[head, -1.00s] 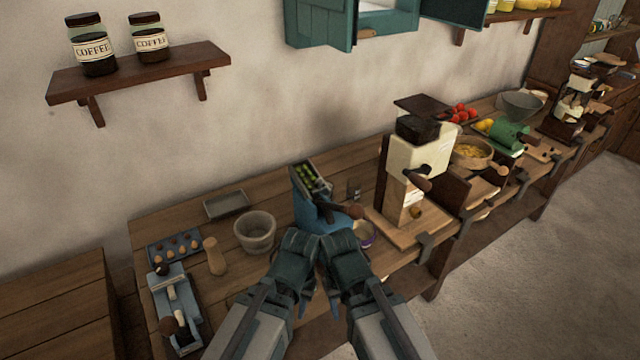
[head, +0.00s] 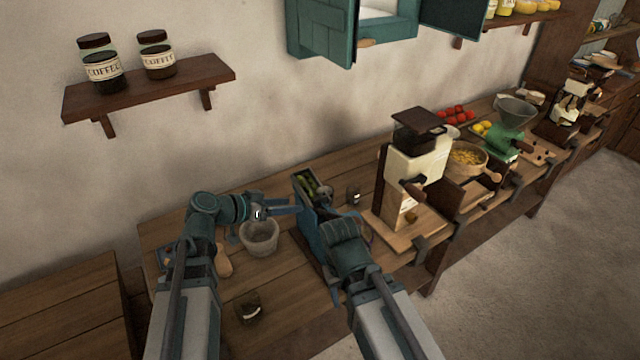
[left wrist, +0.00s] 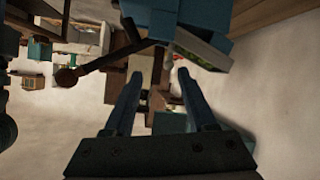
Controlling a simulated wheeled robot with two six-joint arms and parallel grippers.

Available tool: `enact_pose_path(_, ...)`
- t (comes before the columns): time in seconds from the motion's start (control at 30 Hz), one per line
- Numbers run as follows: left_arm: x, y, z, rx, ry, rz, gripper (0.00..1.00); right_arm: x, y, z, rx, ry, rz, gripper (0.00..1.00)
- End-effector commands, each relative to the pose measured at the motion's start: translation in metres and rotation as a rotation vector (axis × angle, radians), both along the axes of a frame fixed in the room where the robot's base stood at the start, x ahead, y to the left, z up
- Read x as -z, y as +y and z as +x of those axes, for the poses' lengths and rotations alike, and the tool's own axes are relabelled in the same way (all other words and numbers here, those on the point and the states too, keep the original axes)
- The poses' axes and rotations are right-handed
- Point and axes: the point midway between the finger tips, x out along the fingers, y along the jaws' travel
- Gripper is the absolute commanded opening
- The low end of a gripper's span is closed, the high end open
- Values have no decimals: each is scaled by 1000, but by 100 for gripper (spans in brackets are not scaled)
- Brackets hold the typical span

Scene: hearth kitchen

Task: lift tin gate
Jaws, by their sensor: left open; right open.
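No part clearly marked as a tin gate can be told. A blue box-like device (head: 311,229) stands mid-counter, with green pieces (head: 312,185) in its open top. My left gripper (head: 285,208) is open, its fingers pointing right towards the device's left side; whether they touch it cannot be told. In the left wrist view my left gripper (left wrist: 155,95) is open and the blue device (left wrist: 195,20) fills the top, with a dark lever ending in a wooden knob (left wrist: 67,77).
A grey stone bowl (head: 260,238) stands just below my left gripper, with a wooden pestle-like piece (head: 223,261) beside it. A small dark cup (head: 248,308) is near the front. A cream grinder (head: 412,165) stands right of the device. My left arm covers the counter's left end.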

Motion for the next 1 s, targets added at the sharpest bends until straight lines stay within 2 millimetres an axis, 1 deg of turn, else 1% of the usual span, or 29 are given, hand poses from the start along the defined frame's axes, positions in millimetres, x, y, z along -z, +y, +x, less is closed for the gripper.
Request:
enact_pose_path(0.03, -10, 8, 6, -14, -33, -15, 56, -4, 0, 0, 0, 0, 0, 50)
enact_pose_path(0.1, -16, 13, 10, -24, -64, -26, 56, -4, 0, 0, 0, 0, 0, 50)
enact_pose_path(0.23, -18, 14, 11, -26, -79, -32, 56, -4, 0, 0, 0, 0, 0, 50)
enact_pose_path(0.37, -14, 10, 15, -25, -77, -30, 56, 0, 0, 0, 0, 0, 0, 50)
enact_pose_path(0.47, -8, 0, 23, -22, -77, -30, 56, 6, 0, 0, 0, 0, 0, 50)
enact_pose_path(0.8, 19, -50, 63, -21, -76, -30, 56, 33, 0, 0, 0, 0, 0, 50)
enact_pose_path(1.0, 29, -73, 81, -23, -75, -30, 56, 43, 0, 0, 0, 0, 0, 50)
